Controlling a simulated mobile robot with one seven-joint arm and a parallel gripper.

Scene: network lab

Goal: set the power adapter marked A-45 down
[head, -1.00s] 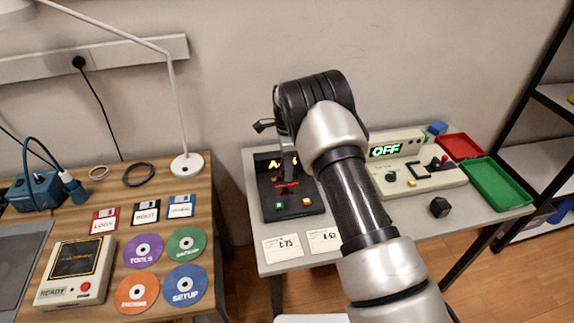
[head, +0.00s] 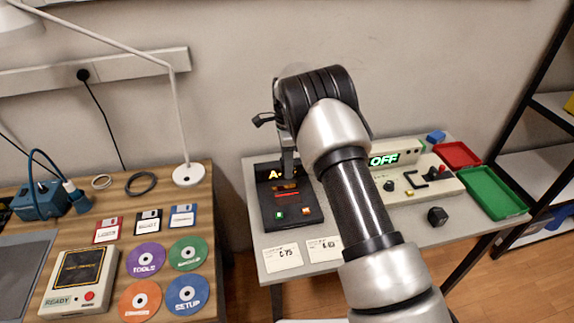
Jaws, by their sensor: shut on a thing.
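My gripper (head: 287,172) points down over the black tester unit (head: 302,219) on the grey table. It is shut on a small dark thing, taken to be the power adapter, which is mostly hidden behind the fingers and against the dark unit. Its marking cannot be read. The unit has a lit orange display starting with "A", partly covered by my gripper, a red lit strip, and a green and an orange button. Whether the held adapter touches the unit cannot be told.
Two white label cards (head: 283,257) lie at the table's front edge. A beige console (head: 425,187) reading OFF, a black cube (head: 437,216), a red tray (head: 457,152) and a green tray (head: 521,209) stand to the right. A wooden desk (head: 222,300) holds disks and a lamp.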

